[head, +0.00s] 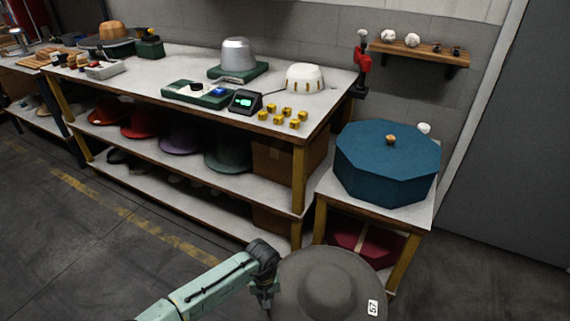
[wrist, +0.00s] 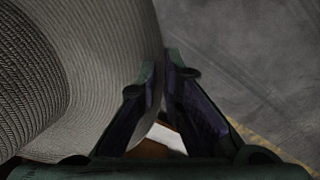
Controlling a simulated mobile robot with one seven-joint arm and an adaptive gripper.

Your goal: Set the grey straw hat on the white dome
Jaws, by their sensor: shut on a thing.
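The grey straw hat (head: 325,284) is at the bottom of the head view, crown up, with a "57" tag on its brim. My gripper (head: 271,290) is at the hat's left edge. In the wrist view, my gripper (wrist: 164,66) is shut on the brim of the hat (wrist: 105,60), with the crown at the far left. The white dome (head: 304,77), with small tan marks around its lower side, stands on the right part of the long workbench. The hat is apart from it, in front of the bench and lower in the picture.
Near the dome are several yellow blocks (head: 284,116), a small device with a green screen (head: 245,102) and a silver hat block (head: 238,55). A blue octagonal box (head: 388,165) stands on a side table (head: 408,212) between hat and wall.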

